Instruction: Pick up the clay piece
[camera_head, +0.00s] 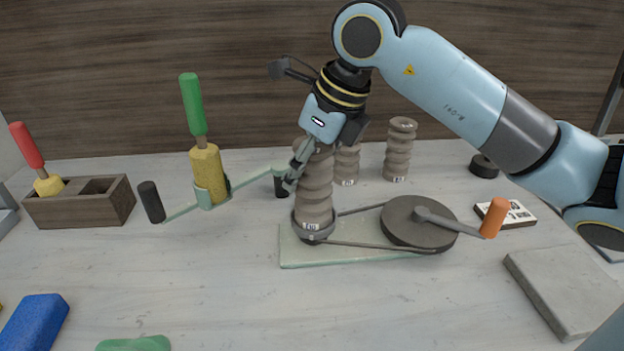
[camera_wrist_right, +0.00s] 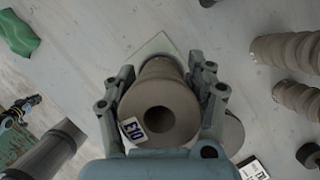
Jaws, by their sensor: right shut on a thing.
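The clay piece (camera_head: 314,190) is a ribbed, brown-grey stack with a small white label near its base. It stands upright in a grey ring on the pale green plate (camera_head: 300,258) of a hand-cranked device. My right gripper (camera_head: 293,178) reaches down to it from above; one finger shows at its left side, the other is hidden. In the right wrist view the two fingers are on either side of the clay piece (camera_wrist_right: 165,105), shut on it. That view shows a dark round hole in its end and a label. My left gripper is not in view.
Two similar ribbed pieces (camera_head: 346,165) (camera_head: 398,150) stand behind. A wheel (camera_head: 418,222) with an orange-handled crank (camera_head: 494,218) is to the right. A green-handled tool (camera_head: 194,105) stands at left near a wooden box (camera_head: 80,208). A grey slab (camera_head: 565,285) lies front right; the front middle is clear.

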